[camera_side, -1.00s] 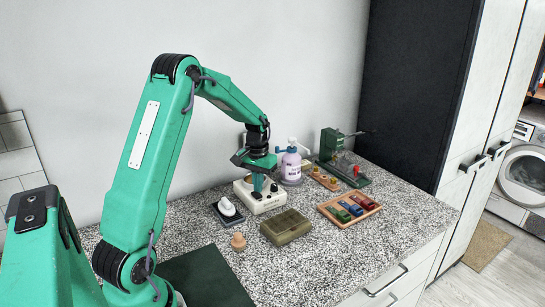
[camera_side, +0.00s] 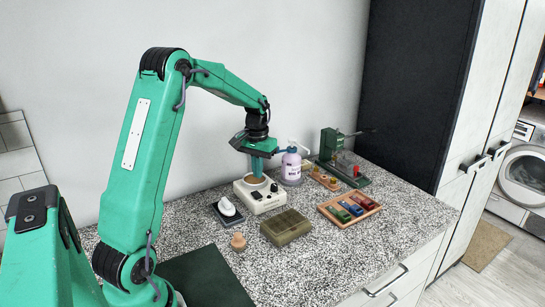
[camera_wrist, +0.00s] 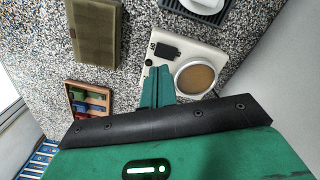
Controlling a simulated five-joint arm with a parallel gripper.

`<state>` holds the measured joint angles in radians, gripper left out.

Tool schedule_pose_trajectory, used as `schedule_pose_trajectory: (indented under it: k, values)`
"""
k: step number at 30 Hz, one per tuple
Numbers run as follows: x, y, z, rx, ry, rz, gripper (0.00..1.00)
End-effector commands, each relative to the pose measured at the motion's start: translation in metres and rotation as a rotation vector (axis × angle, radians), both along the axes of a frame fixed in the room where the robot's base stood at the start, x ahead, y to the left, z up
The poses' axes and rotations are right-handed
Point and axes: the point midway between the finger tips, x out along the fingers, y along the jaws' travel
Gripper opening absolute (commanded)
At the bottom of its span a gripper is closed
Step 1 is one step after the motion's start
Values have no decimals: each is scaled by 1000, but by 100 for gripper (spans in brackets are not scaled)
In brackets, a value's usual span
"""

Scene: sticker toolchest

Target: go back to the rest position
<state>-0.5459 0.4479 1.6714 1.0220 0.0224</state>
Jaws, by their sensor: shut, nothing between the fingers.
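My gripper (camera_side: 257,173) is shut and empty, with its fingers pointing down just above a cream-coloured device (camera_side: 268,204). In the wrist view my closed green fingers (camera_wrist: 158,82) show in front of the device (camera_wrist: 207,47), beside its round tan top (camera_wrist: 195,78). In the side view the fingertips are close to that round top, and I cannot tell the exact gap.
An olive box (camera_side: 286,227), a tray of coloured blocks (camera_side: 331,217), a lilac bottle (camera_side: 291,167) and a green machine (camera_side: 345,177) stand to the right. A white object on a dark pad (camera_side: 227,207) and a wooden knob (camera_side: 238,242) are nearer. Dark green mat (camera_side: 210,280).

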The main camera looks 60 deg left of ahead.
Motion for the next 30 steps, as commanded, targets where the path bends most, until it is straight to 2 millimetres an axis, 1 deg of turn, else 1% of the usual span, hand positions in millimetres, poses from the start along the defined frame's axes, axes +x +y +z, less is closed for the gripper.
schedule_pose_trajectory:
  k: [11,14,17,20,23,30]
  values:
    - [0,-1,2,1,-2,-2,0]
    - [-1,-6,6,4,-7,-9,0]
    - [-2,-14,14,11,-19,-24,0]
    - [-4,-28,27,21,-37,-45,0]
    - [-9,-45,42,34,-61,-73,0]
    - [-28,-93,78,64,-128,-152,0]
